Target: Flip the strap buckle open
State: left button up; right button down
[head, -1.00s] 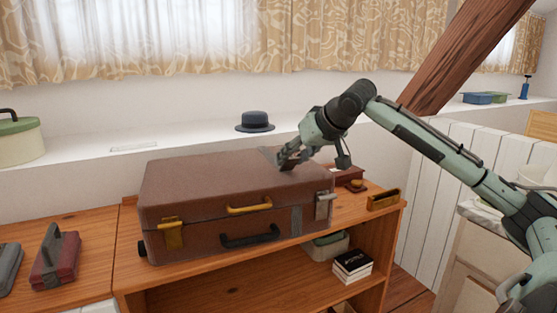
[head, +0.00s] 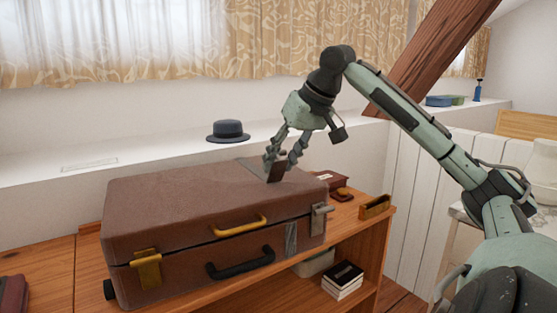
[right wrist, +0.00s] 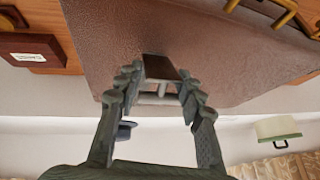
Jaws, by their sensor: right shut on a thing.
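My right gripper (head: 276,163) is over the rear right of the lid, pointing down, shut on a dark flat piece (head: 276,173). This piece shows between the fingertips in the right wrist view (right wrist: 160,68). A grey flat part (head: 255,167) lies beside it. I cannot tell whether the held piece is the strap buckle. My left gripper is out of view.
A dark hat (head: 228,131) sits on the ledge behind. Black-covered books (head: 343,276) lie on the lower shelf. A slanted timber brace (head: 430,60) stands behind my right arm.

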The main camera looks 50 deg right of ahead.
jog(key=shift+a+f, duration=0.15)
jog(key=c, duration=0.8)
grip_release()
jog(key=shift+w, duration=0.15)
jog(key=shift+o, duration=0.2)
jog(key=v, duration=1.2)
